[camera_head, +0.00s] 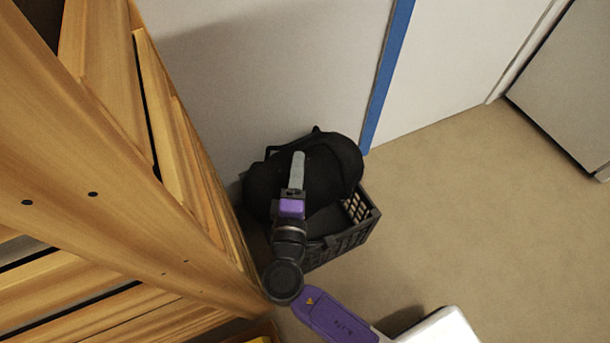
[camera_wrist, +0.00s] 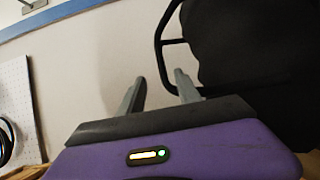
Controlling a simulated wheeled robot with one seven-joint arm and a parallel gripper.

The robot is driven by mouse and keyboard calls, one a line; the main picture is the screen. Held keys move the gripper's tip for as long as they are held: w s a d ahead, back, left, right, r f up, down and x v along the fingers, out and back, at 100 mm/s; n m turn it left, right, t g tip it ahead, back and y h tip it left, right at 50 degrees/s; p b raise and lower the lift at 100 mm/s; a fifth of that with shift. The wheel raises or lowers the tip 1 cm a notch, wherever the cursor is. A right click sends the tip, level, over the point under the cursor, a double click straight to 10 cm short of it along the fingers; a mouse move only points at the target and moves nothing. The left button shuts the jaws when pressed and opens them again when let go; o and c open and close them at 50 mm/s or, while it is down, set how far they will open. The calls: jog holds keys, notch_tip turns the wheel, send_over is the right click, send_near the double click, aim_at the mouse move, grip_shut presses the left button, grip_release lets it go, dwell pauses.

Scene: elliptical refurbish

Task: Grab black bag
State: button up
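The black bag (camera_head: 332,165) sits in a dark slatted crate (camera_head: 352,236) on the floor against the white wall. My gripper (camera_head: 297,160) is over the left part of the bag in the head view and hides some of it. In the wrist view the bag (camera_wrist: 245,42) fills the upper right, with a thin black loop or bar at its left side.
A wooden slatted structure (camera_head: 150,200) stands close on the left of the crate. A blue strip (camera_head: 388,75) runs down the wall behind. A grey cabinet-like panel (camera_head: 565,85) is at the upper right. The brown floor (camera_head: 470,210) right of the crate is clear.

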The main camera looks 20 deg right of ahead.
aim_at(304, 142)
jog(key=x, duration=0.2)
jog(key=shift+w+d+r, duration=0.1)
jog(key=shift+w+d, duration=0.05)
jog(key=shift+w, duration=0.15)
jog(key=shift+d+f+b+x, duration=0.15)
jog(key=shift+b+x, duration=0.5)
jog(key=shift+x, duration=0.75)
jog(key=shift+d+f+b+x, duration=0.1)
jog(key=shift+b+x, duration=0.5)
jog(key=shift+x, duration=0.75)
jog(key=shift+s, duration=0.2)
jog(key=shift+c, duration=0.2)
grip_shut()
jog(key=shift+r, duration=0.15)
